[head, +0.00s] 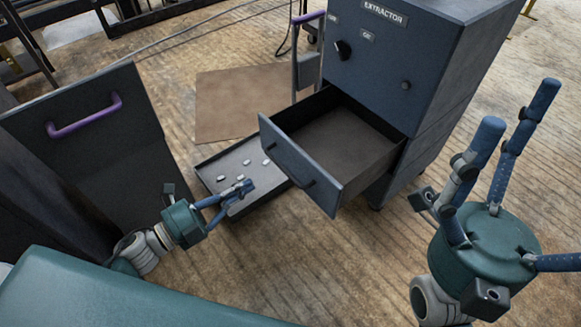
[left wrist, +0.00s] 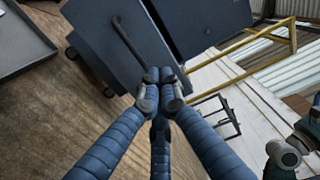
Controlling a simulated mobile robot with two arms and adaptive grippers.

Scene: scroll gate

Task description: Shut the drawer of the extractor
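The extractor (head: 405,50) is a dark blue-grey cabinet with a label, at the upper middle right of the head view. Its drawer (head: 300,165) is pulled well out toward the lower left, and its inside looks empty. The drawer front has a dark handle (head: 305,180); in the left wrist view the handle (left wrist: 130,40) lies just beyond my fingertips. My left gripper (head: 246,187) has its fingers drawn together with nothing seen between them, left of the drawer front. Whether they touch it I cannot tell. My right gripper (head: 520,140) is open and empty, its fingers spread, right of the extractor.
A low dark tray (head: 235,165) with several small white pieces lies on the floor beside the drawer. A dark panel with a purple handle (head: 85,118) stands at the left. A brown mat (head: 238,100) lies behind the tray.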

